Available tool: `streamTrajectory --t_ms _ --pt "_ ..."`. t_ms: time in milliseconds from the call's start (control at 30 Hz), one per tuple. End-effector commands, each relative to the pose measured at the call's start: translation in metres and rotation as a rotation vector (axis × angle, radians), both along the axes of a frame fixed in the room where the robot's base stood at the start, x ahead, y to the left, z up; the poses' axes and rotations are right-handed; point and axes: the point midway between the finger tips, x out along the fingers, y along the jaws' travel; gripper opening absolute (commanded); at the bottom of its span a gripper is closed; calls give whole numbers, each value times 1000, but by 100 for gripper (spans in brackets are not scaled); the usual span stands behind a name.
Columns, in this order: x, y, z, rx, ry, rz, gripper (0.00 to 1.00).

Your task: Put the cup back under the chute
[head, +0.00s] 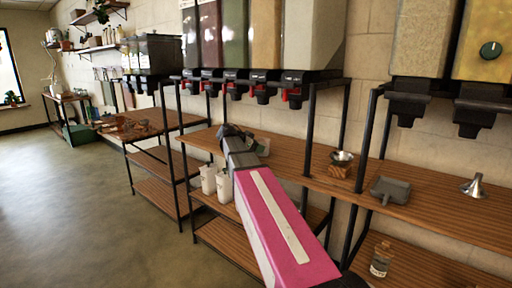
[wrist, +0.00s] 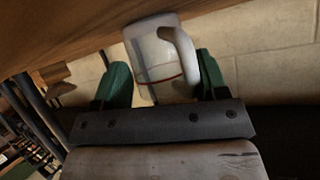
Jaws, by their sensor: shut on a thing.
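In the wrist view, a pale, translucent cup (wrist: 150,58) with a handle (wrist: 181,52) and a thin red line sits between the two green fingers of my gripper (wrist: 163,80). My gripper is shut on it. The cup looks tilted in this view, close to a wooden surface. In the head view my gripper (head: 247,143) is over the wooden counter, below the row of bins, and the cup is mostly hidden by my arm. Black chutes with red levers, such as one chute (head: 262,92), hang under the bins, above my gripper. I cannot tell which chute is meant.
Two white jugs (head: 208,178) (head: 224,186) stand left of my arm, below the counter (head: 290,172). Black frame posts (head: 308,130) rise between the chutes. The left floor is clear.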

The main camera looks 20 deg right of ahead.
Motion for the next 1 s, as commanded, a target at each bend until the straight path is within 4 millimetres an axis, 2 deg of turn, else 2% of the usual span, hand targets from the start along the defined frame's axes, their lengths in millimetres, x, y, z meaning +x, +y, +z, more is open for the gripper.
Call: streamTrajectory --t_ms 33,67,100,133,467,567,1000 --pt "0 0 -1 0 0 0 23" --pt "0 0 -1 0 0 0 73" --pt "0 0 -1 0 0 0 86" --pt "0 0 -1 0 0 0 93" --pt "0 0 1 0 0 0 93" --pt "-2 8 5 0 0 2 93" --pt "-24 76 45 0 -2 3 93"
